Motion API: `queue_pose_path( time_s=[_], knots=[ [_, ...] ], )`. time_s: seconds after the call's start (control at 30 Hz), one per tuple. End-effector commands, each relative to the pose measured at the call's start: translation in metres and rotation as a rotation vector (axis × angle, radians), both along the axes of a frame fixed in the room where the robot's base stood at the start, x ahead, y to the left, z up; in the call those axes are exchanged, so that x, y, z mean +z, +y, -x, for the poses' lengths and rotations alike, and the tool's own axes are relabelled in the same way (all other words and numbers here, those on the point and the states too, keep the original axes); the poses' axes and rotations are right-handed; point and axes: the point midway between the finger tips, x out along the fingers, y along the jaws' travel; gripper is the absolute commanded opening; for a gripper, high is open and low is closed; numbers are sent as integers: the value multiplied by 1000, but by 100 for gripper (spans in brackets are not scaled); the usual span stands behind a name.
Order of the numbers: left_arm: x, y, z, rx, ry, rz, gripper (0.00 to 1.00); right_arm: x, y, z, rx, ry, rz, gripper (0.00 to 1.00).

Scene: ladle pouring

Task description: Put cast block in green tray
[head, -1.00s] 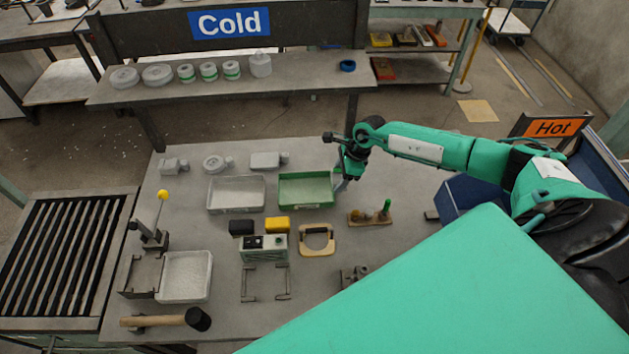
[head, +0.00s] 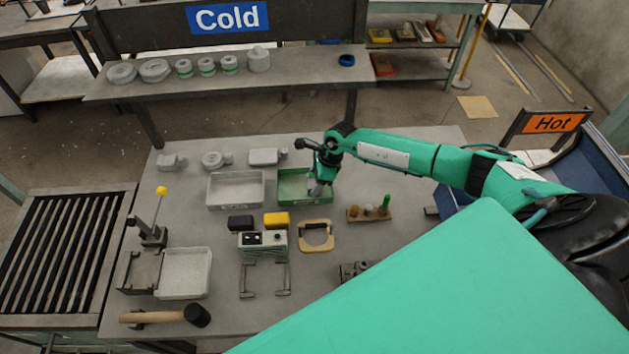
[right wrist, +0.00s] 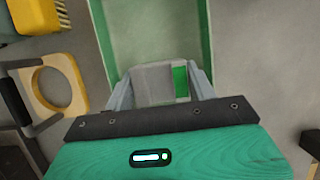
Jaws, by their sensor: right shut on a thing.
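The green tray (head: 290,187) lies on the table's back middle, and its floor and walls fill the upper part of the right wrist view (right wrist: 208,40). My right gripper (head: 317,188) is over the right part of this tray, pointing down. In the right wrist view my right gripper (right wrist: 160,85) is shut on a grey cast block (right wrist: 152,82), with a green patch beside the grey face. The head view does not clearly show whether the block touches the tray floor. My left gripper is not in view.
A grey tray (head: 236,203) stands just left of the green one. Grey castings (head: 213,160) lie behind the trays. A black block (head: 241,223), a yellow block (head: 276,219), a tan frame (head: 316,248) and a wooden holder (head: 369,214) stand in front.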

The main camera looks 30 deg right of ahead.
Motion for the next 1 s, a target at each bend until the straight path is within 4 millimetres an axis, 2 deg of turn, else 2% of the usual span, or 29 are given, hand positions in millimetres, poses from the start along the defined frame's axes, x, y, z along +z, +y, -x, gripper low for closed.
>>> queue_pose_path(
  time_s=[0.1, 0.13, 0.17, 0.57, 0.63, 0.77, 1.0],
  knots=[
    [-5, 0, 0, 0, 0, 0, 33, -4, 0, 0, 0, 0, 0, 26],
    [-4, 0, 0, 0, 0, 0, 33, -4, 0, 0, 0, 0, 1, 60],
    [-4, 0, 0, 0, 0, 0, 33, -3, 0, 0, 0, 0, 1, 65],
    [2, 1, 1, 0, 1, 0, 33, 2, 0, 0, 0, 1, 0, 65],
    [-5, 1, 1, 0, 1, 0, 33, 5, -3, 1, 1, -1, 1, 65],
    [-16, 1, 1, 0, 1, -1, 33, 23, -10, 4, 1, -2, 1, 65],
    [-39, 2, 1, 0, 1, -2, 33, 69, -26, 12, 0, -4, 2, 65]
  ],
)
